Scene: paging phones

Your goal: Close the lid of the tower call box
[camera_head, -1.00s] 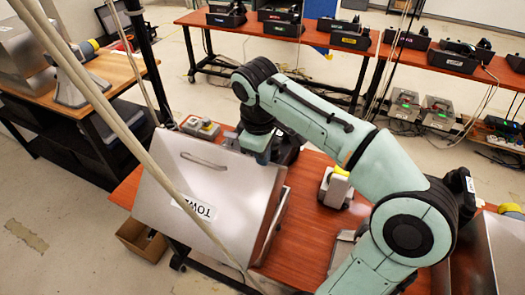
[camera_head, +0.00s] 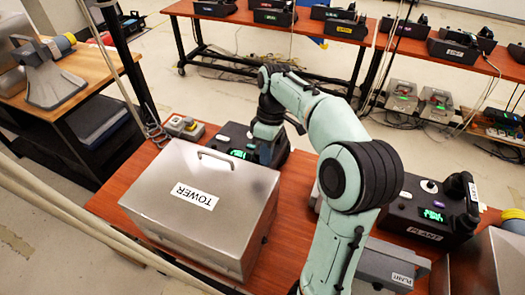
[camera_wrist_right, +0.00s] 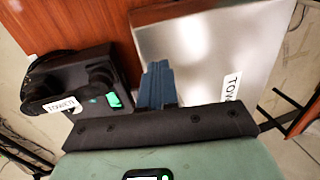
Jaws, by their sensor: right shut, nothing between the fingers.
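The tower call box (camera_head: 205,225) is a silver metal box on the red-brown table, with a TOWER label and a handle on its lid (camera_head: 225,180). The lid lies down flat over the box. My right gripper (camera_head: 266,152) is beside the lid's far right corner, near a black tower phone (camera_head: 238,138). In the right wrist view, the blue fingers of my right gripper (camera_wrist_right: 158,80) are together and empty. The lid (camera_wrist_right: 200,50) is to their right and the phone (camera_wrist_right: 75,92) to their left. I cannot tell whether fingers and lid touch. My left gripper is not in view.
A small grey box with buttons (camera_head: 184,127) stands behind the call box. A black PLANT phone (camera_head: 430,210) and a grey PLANT box (camera_head: 385,268) are at the right of the table. Bare tabletop (camera_head: 288,240) shows right of the call box.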

